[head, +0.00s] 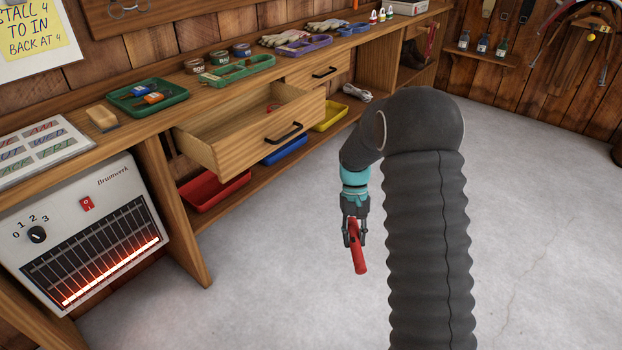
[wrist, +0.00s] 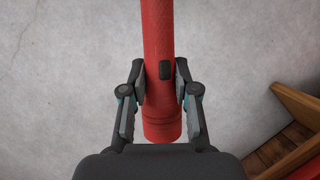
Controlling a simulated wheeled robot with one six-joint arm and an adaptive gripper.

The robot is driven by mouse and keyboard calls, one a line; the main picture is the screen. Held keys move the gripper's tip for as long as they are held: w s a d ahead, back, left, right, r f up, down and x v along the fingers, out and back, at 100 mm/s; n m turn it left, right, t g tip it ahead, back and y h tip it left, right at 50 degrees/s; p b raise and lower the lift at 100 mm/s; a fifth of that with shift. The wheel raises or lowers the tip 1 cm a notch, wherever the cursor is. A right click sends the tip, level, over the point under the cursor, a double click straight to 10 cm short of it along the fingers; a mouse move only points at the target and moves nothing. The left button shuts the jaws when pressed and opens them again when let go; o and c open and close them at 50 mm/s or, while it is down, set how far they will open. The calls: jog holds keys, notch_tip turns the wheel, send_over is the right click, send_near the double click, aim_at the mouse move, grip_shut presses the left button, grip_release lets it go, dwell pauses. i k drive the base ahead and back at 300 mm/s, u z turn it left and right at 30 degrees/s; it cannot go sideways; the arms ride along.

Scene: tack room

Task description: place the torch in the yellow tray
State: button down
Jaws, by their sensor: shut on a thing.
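The torch is a red cylinder (head: 357,248) with a dark button, seen in the wrist view (wrist: 160,60). My gripper (head: 355,235) is shut on it, with one finger on each side in the wrist view (wrist: 160,100). The torch hangs tilted above the grey floor, apart from the furniture. The yellow tray (head: 330,116) lies on the low shelf under the bench, right of the open drawer. The drawer front hides part of the tray.
An open wooden drawer (head: 262,140) juts out from the bench. A red tray (head: 208,192) and a blue tray (head: 287,150) also lie on the low shelf. A glowing heater (head: 85,235) stands at left. The floor (head: 270,270) around my gripper is clear.

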aim_at(328, 115)
jog(key=u, duration=0.05)
jog(key=k, duration=0.5)
jog(key=z, duration=1)
jog(key=i, duration=1.4)
jog(key=z, duration=0.65)
jog(key=i, duration=1.5)
jog(key=u, duration=0.6)
jog(key=i, duration=1.1)
jog(key=u, duration=1.65)
jog(key=i, duration=0.6)
jog(key=u, duration=0.45)
